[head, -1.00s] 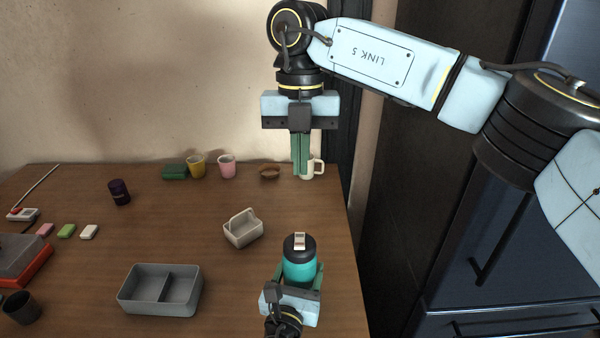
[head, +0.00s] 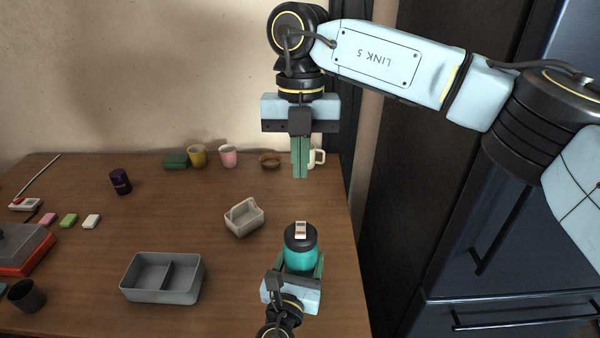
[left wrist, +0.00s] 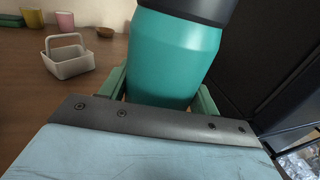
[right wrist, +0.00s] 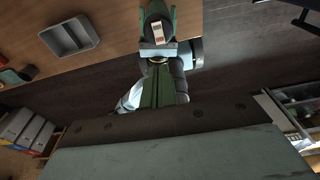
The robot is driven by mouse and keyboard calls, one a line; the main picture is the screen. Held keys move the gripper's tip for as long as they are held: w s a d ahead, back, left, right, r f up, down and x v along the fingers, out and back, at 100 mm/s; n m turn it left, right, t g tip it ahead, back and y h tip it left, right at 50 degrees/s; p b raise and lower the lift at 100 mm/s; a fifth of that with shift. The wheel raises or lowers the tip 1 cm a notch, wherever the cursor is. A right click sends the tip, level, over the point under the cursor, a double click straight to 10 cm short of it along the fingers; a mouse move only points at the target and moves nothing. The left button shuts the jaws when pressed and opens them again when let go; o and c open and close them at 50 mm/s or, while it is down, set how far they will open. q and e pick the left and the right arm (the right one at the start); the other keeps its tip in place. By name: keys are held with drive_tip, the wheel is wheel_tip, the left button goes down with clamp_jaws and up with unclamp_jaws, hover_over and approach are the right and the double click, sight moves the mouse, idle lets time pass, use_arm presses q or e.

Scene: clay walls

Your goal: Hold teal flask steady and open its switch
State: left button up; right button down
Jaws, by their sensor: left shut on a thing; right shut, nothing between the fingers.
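The teal flask (head: 300,257) stands upright near the right front edge of the table, with a black lid and a pale switch (head: 300,230) on top. My left gripper (head: 299,272) is shut on the flask's body, one finger on each side; the flask fills the left wrist view (left wrist: 175,55). My right gripper (head: 300,172) is shut and empty, pointing down, and appears in the head view above and beyond the flask. In the right wrist view the switch (right wrist: 157,32) shows past the closed fingertips (right wrist: 160,72). The switch's exact position is hard to tell.
A white basket (head: 245,219) and a grey divided tray (head: 148,292) lie left of the flask. A cream mug (head: 317,158), brown bowl (head: 269,161), pink cup (head: 228,156) and yellow cup (head: 197,155) stand at the back. A dark fridge (head: 450,200) is on the right.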

sight(300, 234)
drive_tip(key=f, duration=0.4)
drive_tip(key=s+f, duration=0.1)
drive_tip(key=f, duration=0.7)
drive_tip(key=shift+s, duration=0.25)
drive_tip(key=shift+s+f, duration=0.2)
drive_tip(key=shift+f, duration=0.15)
drive_tip(key=shift+r, duration=0.1)
drive_tip(key=shift+w, duration=0.15)
drive_tip(key=shift+w+r, duration=0.25)
drive_tip(key=shift+w, duration=0.5)
drive_tip(key=shift+r, duration=0.1)
